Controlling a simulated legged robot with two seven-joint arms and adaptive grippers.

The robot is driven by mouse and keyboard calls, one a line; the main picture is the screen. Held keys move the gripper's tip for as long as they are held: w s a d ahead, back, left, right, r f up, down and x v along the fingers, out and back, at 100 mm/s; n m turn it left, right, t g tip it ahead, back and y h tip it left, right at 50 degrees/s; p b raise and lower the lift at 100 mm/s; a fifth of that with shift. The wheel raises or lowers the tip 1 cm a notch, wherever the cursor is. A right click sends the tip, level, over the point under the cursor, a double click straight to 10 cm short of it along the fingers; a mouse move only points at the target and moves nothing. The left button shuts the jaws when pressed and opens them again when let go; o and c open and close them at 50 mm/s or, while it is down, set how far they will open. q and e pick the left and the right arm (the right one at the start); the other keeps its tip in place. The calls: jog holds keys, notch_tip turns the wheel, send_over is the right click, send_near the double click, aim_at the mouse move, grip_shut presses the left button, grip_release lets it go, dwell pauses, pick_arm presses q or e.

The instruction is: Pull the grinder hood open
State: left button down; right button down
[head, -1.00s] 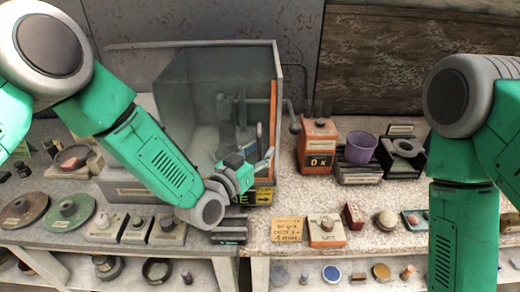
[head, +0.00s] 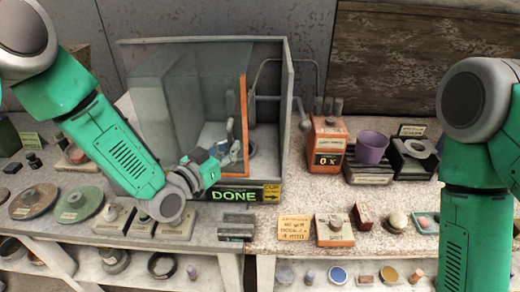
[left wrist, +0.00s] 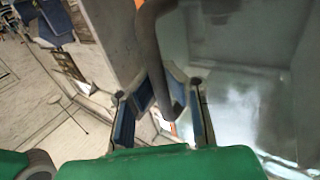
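The grinder hood (head: 180,90) is a clear grey box inside a grey housing at the back left. Its orange edge (head: 243,120) stands left of the housing's right wall, leaving a gap on the right. My left gripper (head: 222,150) is at the hood's front, near the orange edge. In the left wrist view, a dark grey bar handle (left wrist: 158,45) runs between the fingers of my left gripper (left wrist: 165,105), which are shut on it. The grinder inside is mostly hidden. My right gripper is out of view; only my right arm shows.
A green DONE sign (head: 233,195) is on the housing's front. To the right stand an orange box (head: 325,145), a purple cup (head: 371,147) and a dark holder (head: 410,155). Discs (head: 78,205) and small blocks line the bench's front left.

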pick_arm(q)
jog(key=a+b, duration=0.1)
jog(key=a, duration=1.5)
jog(key=shift+a, duration=0.2)
jog(key=c, duration=1.6)
grip_release()
jog(key=shift+o, duration=0.2)
jog(key=shift+s, duration=0.1)
jog(key=v, duration=1.1)
jog(key=shift+s+a, duration=0.25)
jog(key=shift+a, duration=0.05)
